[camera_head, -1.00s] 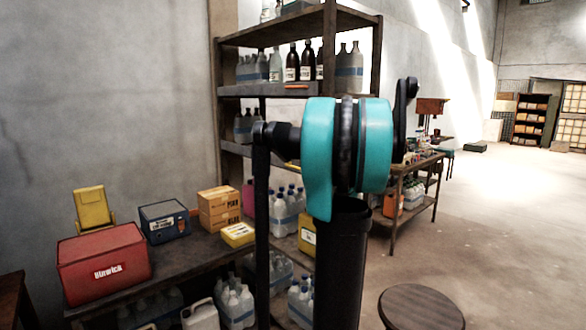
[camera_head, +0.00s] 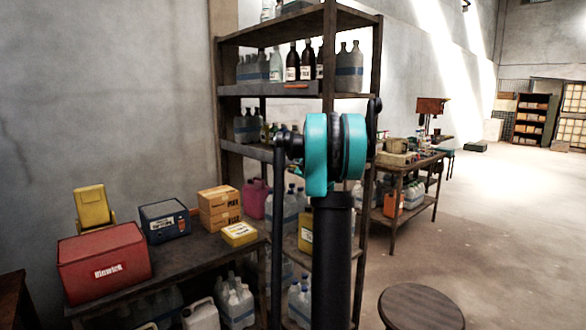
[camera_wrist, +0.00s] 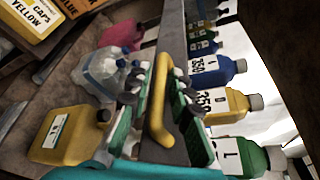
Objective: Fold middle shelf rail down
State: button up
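The middle shelf rail is a grey bar (camera_wrist: 174,40) that runs from top to bottom in the wrist view, in front of labelled bottles. A yellow handle (camera_wrist: 157,108) sits on it. In the head view the rail (camera_head: 247,150) crosses the front of the middle shelf, partly hidden by my arm. My gripper (camera_wrist: 160,92) is open, with one green-and-black finger on each side of the handle. I cannot tell whether a finger touches it. In the head view my gripper is hidden behind my arm.
Blue (camera_wrist: 222,72), yellow (camera_wrist: 228,103) and green (camera_wrist: 240,155) bottles stand behind the rail. The shelf's upright post (camera_head: 327,60) rises close by my arm. A bench with a red box (camera_head: 103,262) is at left, and a round stool (camera_head: 421,308) stands at front right. The floor at right is open.

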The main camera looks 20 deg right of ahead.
jog(key=shift+c, duration=0.3)
grip_shut()
jog(key=shift+a+f, duration=0.1)
notch_tip(320, 180, down, 7)
jog(key=n+t+y, duration=0.1)
jog(key=n+t, duration=0.4)
jog(key=n, duration=1.2)
jog(key=shift+t+y, duration=0.3)
